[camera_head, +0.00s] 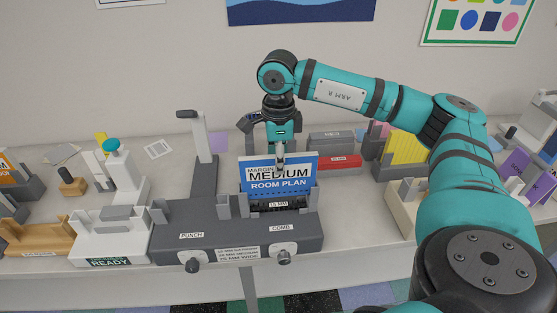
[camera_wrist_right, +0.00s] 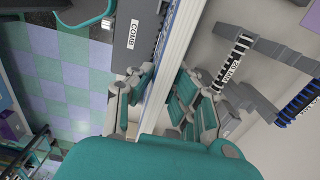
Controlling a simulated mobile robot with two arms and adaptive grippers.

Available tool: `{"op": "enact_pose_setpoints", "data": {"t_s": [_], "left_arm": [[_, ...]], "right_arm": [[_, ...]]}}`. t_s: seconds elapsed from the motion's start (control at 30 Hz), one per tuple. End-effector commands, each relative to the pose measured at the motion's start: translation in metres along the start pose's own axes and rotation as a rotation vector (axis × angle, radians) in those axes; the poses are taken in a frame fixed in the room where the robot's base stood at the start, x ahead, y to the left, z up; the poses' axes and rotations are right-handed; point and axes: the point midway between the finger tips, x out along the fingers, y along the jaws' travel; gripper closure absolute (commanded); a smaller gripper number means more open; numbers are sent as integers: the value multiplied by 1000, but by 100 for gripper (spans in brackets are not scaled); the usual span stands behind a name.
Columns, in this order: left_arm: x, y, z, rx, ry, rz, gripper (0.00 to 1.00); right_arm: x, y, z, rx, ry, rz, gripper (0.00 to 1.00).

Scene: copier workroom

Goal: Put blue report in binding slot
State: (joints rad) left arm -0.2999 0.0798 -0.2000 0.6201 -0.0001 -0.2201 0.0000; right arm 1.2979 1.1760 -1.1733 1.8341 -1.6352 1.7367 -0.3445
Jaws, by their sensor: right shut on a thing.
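The blue report (camera_head: 259,183), labelled "MEDIUM ROOM PLAN", stands upright at the comb side of the dark grey binding machine (camera_head: 225,245). Its lower edge is between grey uprights, by a black comb strip (camera_head: 285,206) marked "15 MM"; how deep it sits is not clear. My right gripper (camera_head: 280,160) is shut on the report's top edge from above. In the right wrist view, my right gripper (camera_wrist_right: 160,88) has its fingers on both sides of the report's pale edge (camera_wrist_right: 177,45). My left gripper is not in view.
A white device marked "READY" (camera_head: 108,262) stands left of the machine. A tall grey punch post (camera_head: 203,145) rises beside the report. Grey and red boxes (camera_head: 343,162) and a yellow folder (camera_head: 405,148) stand behind and right. Bare table shows behind the machine.

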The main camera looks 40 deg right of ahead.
Motion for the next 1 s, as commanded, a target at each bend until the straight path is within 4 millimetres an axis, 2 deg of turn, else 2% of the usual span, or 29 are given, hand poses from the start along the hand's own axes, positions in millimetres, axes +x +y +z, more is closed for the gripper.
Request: {"op": "enact_pose_setpoints", "data": {"t_s": [0.87,0.9,1.0], "left_arm": [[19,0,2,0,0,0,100],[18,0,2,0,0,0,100],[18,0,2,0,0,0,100]], "right_arm": [[23,0,0,0,0,0,100],[22,0,0,0,-1,0,83],[22,0,0,0,-1,0,70]]}}
